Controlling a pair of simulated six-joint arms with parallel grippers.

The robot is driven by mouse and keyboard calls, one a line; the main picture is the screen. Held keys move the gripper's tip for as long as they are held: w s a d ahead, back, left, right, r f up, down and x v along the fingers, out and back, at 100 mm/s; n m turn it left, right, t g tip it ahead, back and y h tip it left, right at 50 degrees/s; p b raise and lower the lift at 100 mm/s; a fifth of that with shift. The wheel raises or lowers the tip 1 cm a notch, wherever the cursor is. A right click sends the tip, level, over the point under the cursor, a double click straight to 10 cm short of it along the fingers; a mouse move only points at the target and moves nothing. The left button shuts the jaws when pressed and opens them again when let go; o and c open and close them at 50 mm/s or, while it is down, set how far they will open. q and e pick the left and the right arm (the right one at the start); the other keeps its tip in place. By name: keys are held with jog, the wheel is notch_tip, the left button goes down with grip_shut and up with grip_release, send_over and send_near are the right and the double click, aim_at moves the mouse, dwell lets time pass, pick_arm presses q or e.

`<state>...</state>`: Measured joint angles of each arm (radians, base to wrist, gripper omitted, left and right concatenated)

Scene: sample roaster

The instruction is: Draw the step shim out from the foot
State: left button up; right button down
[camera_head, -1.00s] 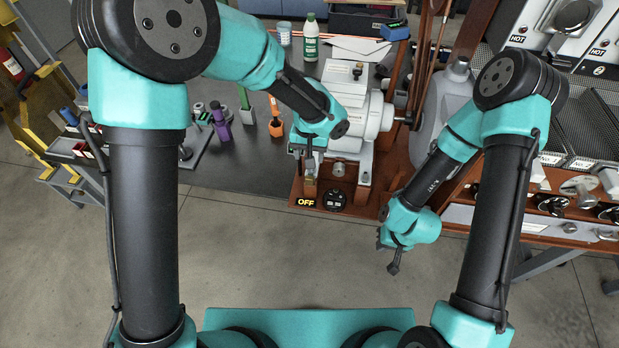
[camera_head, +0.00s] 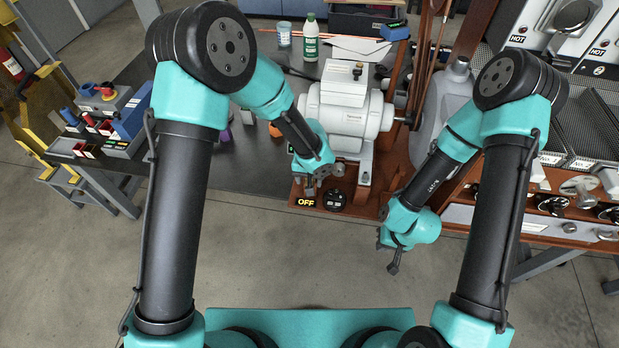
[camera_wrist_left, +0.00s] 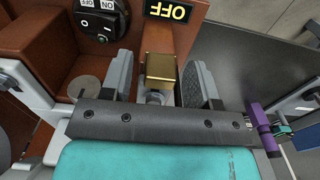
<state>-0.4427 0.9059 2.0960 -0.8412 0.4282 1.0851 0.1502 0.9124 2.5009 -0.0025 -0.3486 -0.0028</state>
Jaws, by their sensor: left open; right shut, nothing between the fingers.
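A brass block (camera_wrist_left: 160,68), which looks like the step shim, stands in front of the brown base in the left wrist view. My left gripper (camera_wrist_left: 160,82) is open, with one finger on each side of the block; I cannot tell whether either touches it. In the head view, my left gripper (camera_head: 311,184) is low at the front left of the grey motor (camera_head: 345,120), and hides the block and much of the near foot. My right gripper (camera_head: 393,265) is shut and empty, in front of the brown base and right of the motor.
An OFF sign (camera_head: 306,202) and a switch (camera_head: 335,199) sit at the base's front edge, close to my left gripper. A dark bench (camera_head: 245,165) extends left. A parts rack (camera_head: 110,125) stands far left. A bottle (camera_head: 311,40) stands behind.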

pick_arm(q)
grip_shut()
dwell(0.4)
